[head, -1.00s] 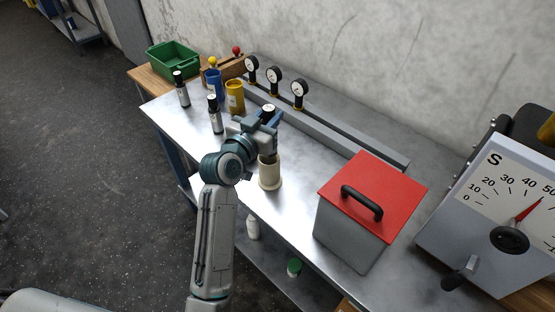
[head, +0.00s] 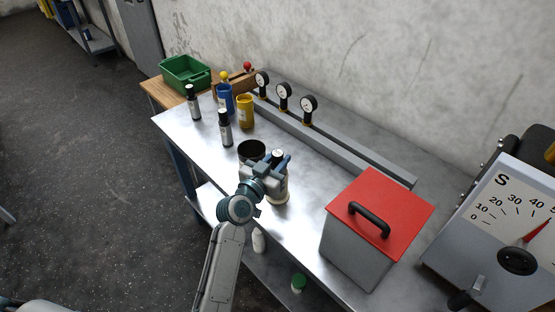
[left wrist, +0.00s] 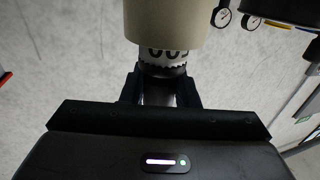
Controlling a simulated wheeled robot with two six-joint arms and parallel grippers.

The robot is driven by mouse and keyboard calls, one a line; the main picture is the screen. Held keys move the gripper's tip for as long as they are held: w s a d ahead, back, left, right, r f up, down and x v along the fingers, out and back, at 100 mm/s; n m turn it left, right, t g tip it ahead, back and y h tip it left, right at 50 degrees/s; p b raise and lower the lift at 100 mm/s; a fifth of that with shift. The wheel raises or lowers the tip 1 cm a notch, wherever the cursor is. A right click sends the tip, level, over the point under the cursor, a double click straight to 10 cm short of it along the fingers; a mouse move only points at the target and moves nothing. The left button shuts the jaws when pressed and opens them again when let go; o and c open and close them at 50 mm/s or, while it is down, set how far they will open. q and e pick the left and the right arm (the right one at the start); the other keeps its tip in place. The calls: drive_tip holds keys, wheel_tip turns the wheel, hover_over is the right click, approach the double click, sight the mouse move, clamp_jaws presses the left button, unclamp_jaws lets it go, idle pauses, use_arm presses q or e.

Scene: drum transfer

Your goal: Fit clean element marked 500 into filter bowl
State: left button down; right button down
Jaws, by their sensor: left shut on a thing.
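In the left wrist view the element's white label (left wrist: 166,54) shows part of a black number, upside down, that fits 500. My right gripper is not in view.
Two similar black-capped bottles (head: 225,128) (head: 193,103), a dark round container (head: 251,149), a blue cylinder (head: 226,98) and a yellow cylinder (head: 245,110) stand behind. A red-lidded box (head: 356,245) is on the right. Gauges (head: 308,103) line the back; a green crate (head: 187,77) is far left.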

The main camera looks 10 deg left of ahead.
use_arm(q)
drive_tip(key=c, duration=1.5)
unclamp_jaws()
drive_tip(key=shift+f, duration=0.15)
drive_tip(key=shift+c, duration=0.2)
drive_tip(key=o, duration=0.4)
drive_tip(key=shift+r, duration=0.2)
drive_tip(key=b+v, duration=0.3)
drive_tip(key=v, duration=0.9)
